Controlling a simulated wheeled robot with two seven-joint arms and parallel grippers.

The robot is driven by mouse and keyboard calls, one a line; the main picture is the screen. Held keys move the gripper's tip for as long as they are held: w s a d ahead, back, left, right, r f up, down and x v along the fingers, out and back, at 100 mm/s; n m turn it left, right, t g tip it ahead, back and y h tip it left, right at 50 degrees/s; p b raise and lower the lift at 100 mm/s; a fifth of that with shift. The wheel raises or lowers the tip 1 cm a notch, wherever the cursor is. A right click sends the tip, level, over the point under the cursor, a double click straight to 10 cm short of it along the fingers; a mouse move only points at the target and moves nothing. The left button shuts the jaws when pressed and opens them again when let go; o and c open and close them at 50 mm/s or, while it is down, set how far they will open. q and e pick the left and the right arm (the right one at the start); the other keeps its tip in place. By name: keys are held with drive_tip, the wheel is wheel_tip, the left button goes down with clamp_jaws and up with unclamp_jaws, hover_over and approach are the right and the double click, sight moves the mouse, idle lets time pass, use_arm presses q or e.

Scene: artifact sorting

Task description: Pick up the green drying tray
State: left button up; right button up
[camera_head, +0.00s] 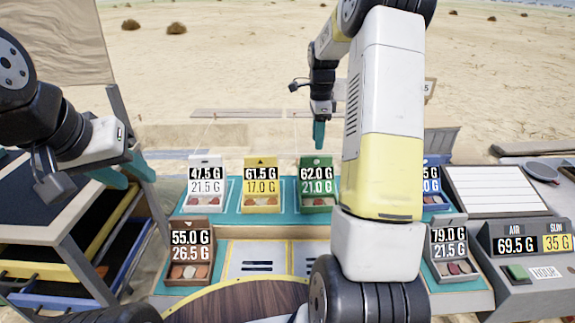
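The green drying tray (317,202) stands in the back row on the teal-topped bench, with a display reading 62.0 G and 21.0 G and small round pieces at its front. My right gripper (319,135) points down above and behind the green tray, apart from it. Its teal fingers overlap in this view, so their opening cannot be seen. Nothing shows in it. My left gripper (124,173) is at the left, above the drawer cabinet. Its two teal fingers are apart and nothing is between them.
A yellow tray (261,204) and a white tray (205,203) stand left of the green one. A brown tray (189,271) and a grey tray (452,269) stand nearer. My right arm hides most of a blue tray (431,199). A panel (514,262) sits at right.

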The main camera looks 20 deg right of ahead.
sight(316, 156)
drive_tip(key=f, duration=0.8)
drive_tip(key=shift+w+d, duration=0.15)
drive_tip(key=shift+w, duration=0.15)
clamp_jaws()
idle(1.1)
